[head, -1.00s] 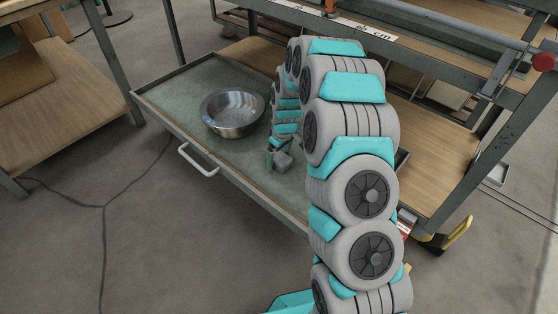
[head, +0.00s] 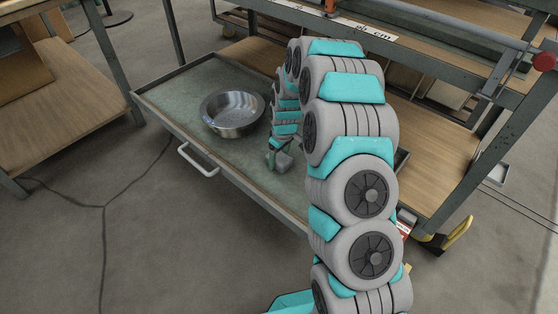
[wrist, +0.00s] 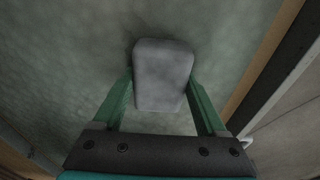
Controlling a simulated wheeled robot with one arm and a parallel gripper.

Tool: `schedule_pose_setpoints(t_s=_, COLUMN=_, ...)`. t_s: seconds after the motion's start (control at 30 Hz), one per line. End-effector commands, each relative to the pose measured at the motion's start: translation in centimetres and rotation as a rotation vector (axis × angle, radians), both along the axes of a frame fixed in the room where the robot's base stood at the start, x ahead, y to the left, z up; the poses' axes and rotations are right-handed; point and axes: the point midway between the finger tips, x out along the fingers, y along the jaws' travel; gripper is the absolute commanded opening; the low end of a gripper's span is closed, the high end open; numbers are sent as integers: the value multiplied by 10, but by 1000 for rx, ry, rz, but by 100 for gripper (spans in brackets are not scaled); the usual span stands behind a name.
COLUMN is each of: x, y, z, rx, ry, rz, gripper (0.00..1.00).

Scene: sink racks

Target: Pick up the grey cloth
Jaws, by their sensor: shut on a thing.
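The grey cloth (wrist: 163,72) is a small block-like pad with rounded corners. In the wrist view it sits between the two green fingers of my gripper (wrist: 161,96), with its far end reaching past the fingertips. My gripper is shut on it, one finger at each side. In the head view the cloth (head: 285,163) is low in the open drawer, beside the green fingers (head: 273,159). I cannot tell whether it still touches the drawer floor. My arm hides part of the drawer around it.
A shiny metal bowl (head: 233,113) stands in the drawer (head: 180,95), left of my gripper. The drawer has raised edges and a front handle (head: 197,160). A workbench frame (head: 455,185) stands to the right. Drawer floor between bowl and front edge is clear.

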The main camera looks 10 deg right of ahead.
Motion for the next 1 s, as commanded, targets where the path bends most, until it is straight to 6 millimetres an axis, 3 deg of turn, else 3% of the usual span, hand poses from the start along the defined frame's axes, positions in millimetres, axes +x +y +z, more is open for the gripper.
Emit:
schedule_pose_setpoints(t_s=0.03, x=0, y=0, z=0, rx=0, ry=0, rz=0, gripper=43)
schedule_pose_setpoints(t_s=0.23, x=0, y=0, z=0, rx=0, ry=0, rz=0, gripper=21)
schedule_pose_setpoints(t_s=0.57, x=0, y=0, z=3, rx=0, ry=-1, rz=0, gripper=21)
schedule_pose_setpoints(t_s=1.0, x=-6, y=-2, z=42, rx=0, ry=2, rz=-1, gripper=21)
